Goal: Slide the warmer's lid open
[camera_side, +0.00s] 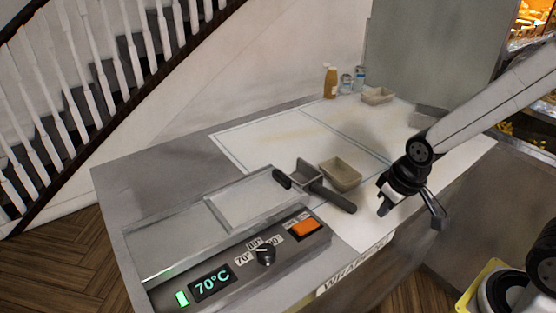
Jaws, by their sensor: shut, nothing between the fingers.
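The warmer is the grey metal unit at the lower left, with a control panel (235,262) along its front. Its lid (250,198) looks like a pale, flat, framed plate on the warmer's top. How far it covers the opening is hard to tell. My gripper (384,207) is shut and empty. It points down over the white counter, to the right of the lid and well apart from it, just right of the black-handled scoop.
A metal scoop (306,182) with dark handles lies between lid and gripper. A beige tray (340,174) sits behind it. Bottles (330,82) and another small tray (378,95) stand at the back. The panel has a knob (265,255) and orange switch (306,228). The white counter's middle is clear.

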